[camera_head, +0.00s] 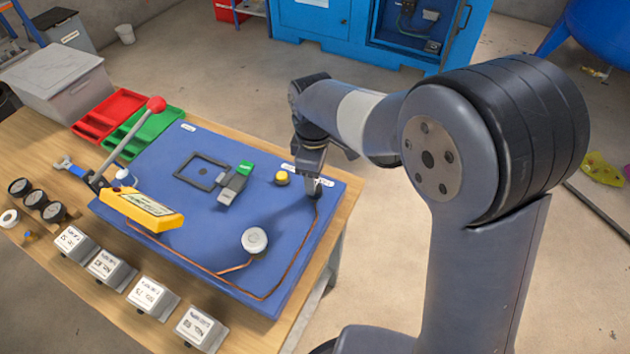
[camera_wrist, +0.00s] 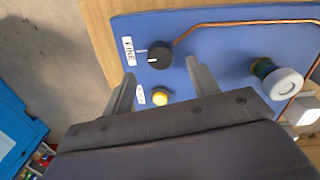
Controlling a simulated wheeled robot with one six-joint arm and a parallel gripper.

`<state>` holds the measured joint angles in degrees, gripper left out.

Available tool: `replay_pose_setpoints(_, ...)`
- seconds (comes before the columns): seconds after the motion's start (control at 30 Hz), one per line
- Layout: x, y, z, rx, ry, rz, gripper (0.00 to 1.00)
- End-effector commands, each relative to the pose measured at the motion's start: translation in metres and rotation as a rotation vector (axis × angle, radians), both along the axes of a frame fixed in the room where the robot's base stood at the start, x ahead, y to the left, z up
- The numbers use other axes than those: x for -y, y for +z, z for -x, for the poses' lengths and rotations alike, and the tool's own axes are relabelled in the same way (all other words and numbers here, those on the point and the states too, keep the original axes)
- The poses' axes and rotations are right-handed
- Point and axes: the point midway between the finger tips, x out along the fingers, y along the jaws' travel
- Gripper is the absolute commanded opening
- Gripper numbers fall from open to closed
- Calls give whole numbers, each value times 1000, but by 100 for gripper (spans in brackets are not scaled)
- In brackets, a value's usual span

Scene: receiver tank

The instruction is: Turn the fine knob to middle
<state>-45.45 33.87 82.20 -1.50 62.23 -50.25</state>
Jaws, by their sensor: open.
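The fine knob (camera_wrist: 159,54) is a round black knob with a white mark on its left side, in the upper middle of the wrist view. A white label reading FINE (camera_wrist: 129,51) is beside it on the blue panel (camera_wrist: 220,45). My gripper (camera_wrist: 160,72) is open, its two fingers spread to the left and right below the knob in that view. The fingers appear apart from the knob, with nothing between them gripped. In the head view my gripper (camera_head: 316,183) is over the panel's right corner and hides the knob.
A yellow button (camera_head: 282,178) is close by on the panel; it also shows between the fingers in the wrist view (camera_wrist: 159,96). A white round gauge or knob (camera_head: 254,240), a copper pipe (camera_head: 268,297) and a red-tipped lever (camera_head: 130,138) are also there. Several labelled boxes line the table's front.

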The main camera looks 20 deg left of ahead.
Motion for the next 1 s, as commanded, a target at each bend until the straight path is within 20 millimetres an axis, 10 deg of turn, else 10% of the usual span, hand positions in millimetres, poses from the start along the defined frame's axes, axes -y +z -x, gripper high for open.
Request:
replay_pose_setpoints(0.4,0,59,2,1,0,-1,57)
replay_pose_setpoints(1.0,1,37,2,-4,0,3,57)
